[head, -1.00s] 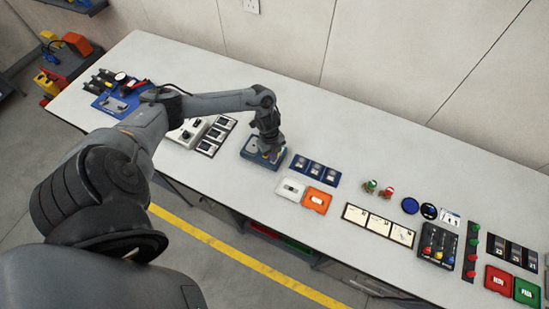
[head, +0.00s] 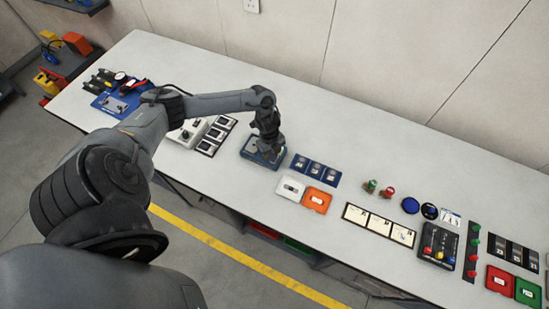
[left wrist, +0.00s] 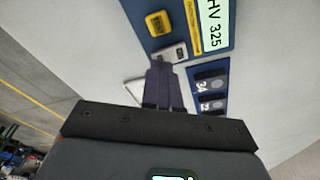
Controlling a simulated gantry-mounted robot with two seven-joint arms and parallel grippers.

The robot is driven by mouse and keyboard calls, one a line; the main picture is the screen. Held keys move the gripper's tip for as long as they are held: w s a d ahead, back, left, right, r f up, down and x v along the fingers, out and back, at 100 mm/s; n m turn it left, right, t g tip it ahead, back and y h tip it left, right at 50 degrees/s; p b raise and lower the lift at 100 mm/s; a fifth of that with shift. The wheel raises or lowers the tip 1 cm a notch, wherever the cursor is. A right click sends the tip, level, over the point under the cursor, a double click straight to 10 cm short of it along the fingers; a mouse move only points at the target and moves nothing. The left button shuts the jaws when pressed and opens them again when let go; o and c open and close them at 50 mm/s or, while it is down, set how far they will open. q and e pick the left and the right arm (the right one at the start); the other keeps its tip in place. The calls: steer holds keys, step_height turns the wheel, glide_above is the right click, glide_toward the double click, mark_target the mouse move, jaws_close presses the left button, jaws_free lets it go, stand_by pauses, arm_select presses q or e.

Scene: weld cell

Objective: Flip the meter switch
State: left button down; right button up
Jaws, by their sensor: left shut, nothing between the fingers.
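The meter (head: 247,153) is a dark blue box on the bench, partly hidden by my left arm in the head view. In the left wrist view, the meter (left wrist: 188,12) shows a label reading "HV 325", a yellow button (left wrist: 158,22) and a small grey switch (left wrist: 170,53). My left gripper (left wrist: 160,62) is shut and empty, with its fingertips right by the grey switch; I cannot tell whether they touch it. In the head view the left gripper (head: 268,152) points down over the meter's right side. My right gripper is not in view.
A blue panel with numbered tags (head: 315,170) lies close to the right of the meter. White (head: 290,189) and orange (head: 317,201) tiles lie in front of it. Framed dark panels (head: 215,135) stand to the left. The bench behind the meter is clear.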

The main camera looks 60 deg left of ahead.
arm_select(q)
steer(key=shift+f+b, duration=0.4)
steer(key=shift+f, duration=0.2)
stand_by(0.3)
step_height(320, 180, up, 7)
steer(key=p, duration=0.6)
steer(key=shift+p, duration=0.4)
